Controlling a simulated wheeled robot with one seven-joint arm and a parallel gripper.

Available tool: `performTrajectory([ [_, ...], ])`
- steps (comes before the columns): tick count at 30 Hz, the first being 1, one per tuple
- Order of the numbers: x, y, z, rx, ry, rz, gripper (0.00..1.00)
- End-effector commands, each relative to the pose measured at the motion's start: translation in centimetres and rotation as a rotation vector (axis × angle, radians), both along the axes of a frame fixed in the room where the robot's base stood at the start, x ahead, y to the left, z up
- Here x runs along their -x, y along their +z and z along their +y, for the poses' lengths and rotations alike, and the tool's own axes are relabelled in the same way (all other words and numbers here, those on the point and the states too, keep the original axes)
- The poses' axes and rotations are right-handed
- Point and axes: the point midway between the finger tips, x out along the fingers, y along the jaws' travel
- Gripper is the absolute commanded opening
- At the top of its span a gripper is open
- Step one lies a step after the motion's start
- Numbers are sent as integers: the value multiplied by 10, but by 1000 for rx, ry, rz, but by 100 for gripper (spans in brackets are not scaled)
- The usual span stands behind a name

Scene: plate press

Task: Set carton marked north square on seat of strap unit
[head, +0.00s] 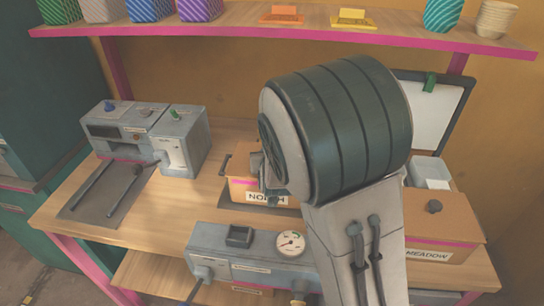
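The carton marked NORTH (241,188) is an orange-brown box with a pink stripe and a white label. My gripper (267,183) is mostly hidden by my arm's large dark wrist link; a small grey part shows at the carton's top. I cannot tell whether its fingers touch the carton or are open or shut. A grey machine (182,150) at the left has knobs, a slot and a dark flat plate (84,206) with two rods in front. Its label is unreadable, so I cannot confirm it as the strap unit.
A grey unit with a gauge (248,262) stands at the front. A carton marked MEADOW (437,227) stands at the right, near a white bin (433,173) and a white board (428,112). A pink-edged shelf (230,36) with several items hangs above. Bare bench lies between left machine and NORTH carton.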

Motion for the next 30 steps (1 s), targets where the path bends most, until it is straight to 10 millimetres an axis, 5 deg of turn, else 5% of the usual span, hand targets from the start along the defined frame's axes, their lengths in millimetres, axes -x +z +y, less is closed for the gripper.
performTrajectory([
  [12,0,-8,0,-1,1,-3,0],
  [13,0,-8,0,0,1,-1,32],
  [15,0,-7,0,0,1,-1,51],
  [30,11,3,0,-4,0,-2,51],
])
